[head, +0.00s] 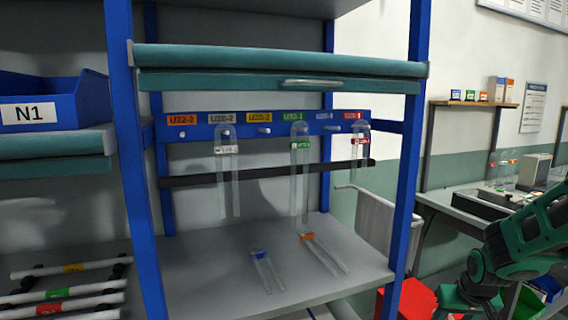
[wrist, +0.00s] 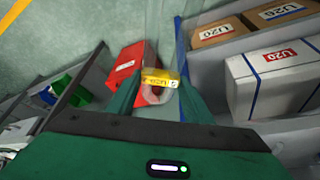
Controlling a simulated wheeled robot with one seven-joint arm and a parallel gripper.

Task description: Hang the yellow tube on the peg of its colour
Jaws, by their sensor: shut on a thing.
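The yellow tube is a clear tube with a yellow label (wrist: 160,79), seen in the wrist view. My gripper (wrist: 160,92) is shut on it, with the green fingers on either side near the label. In the head view the yellow peg (head: 264,131) is bare, under the yellow sign (head: 259,117) on the blue rail (head: 245,130). My gripper and the yellow tube do not show in the head view; only part of my green arm is at the lower right.
Clear tubes hang beside the yellow peg: white-labelled (head: 228,185), green-labelled (head: 300,180) and red-labelled (head: 361,140). A dark bar (head: 265,173) runs below the rail. Blue-labelled (head: 263,265) and orange-labelled (head: 322,252) tubes lie on the shelf. A blue post (head: 408,170) stands at right.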

